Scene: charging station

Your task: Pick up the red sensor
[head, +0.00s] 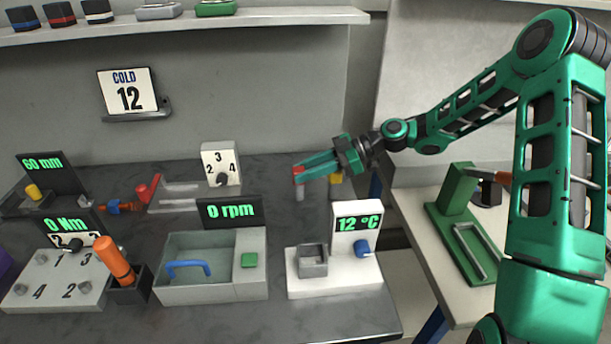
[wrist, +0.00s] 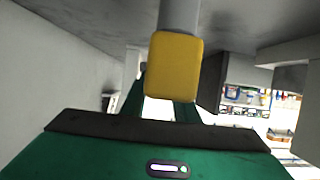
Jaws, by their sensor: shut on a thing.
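The red sensor (head: 297,172) is a small red block on a short grey stem, near the back right of the dark bench in the head view. My gripper (head: 299,171) reaches in from the right with its green fingers level, and its tips are shut on the red sensor. The stem's foot seems to be at the bench top; I cannot tell whether it is lifted. A yellow block (head: 336,186) stands just right of it, close under my fingers. In the wrist view the yellow block (wrist: 173,65) on its grey post hides the fingertips and the red sensor.
The 12 °C station (head: 372,278) stands in front of the red sensor. A knob dial (head: 220,163) and the 0 rpm box (head: 212,292) are to the left. A green stand (head: 455,195) is on the right table. A shelf (head: 290,17) runs above.

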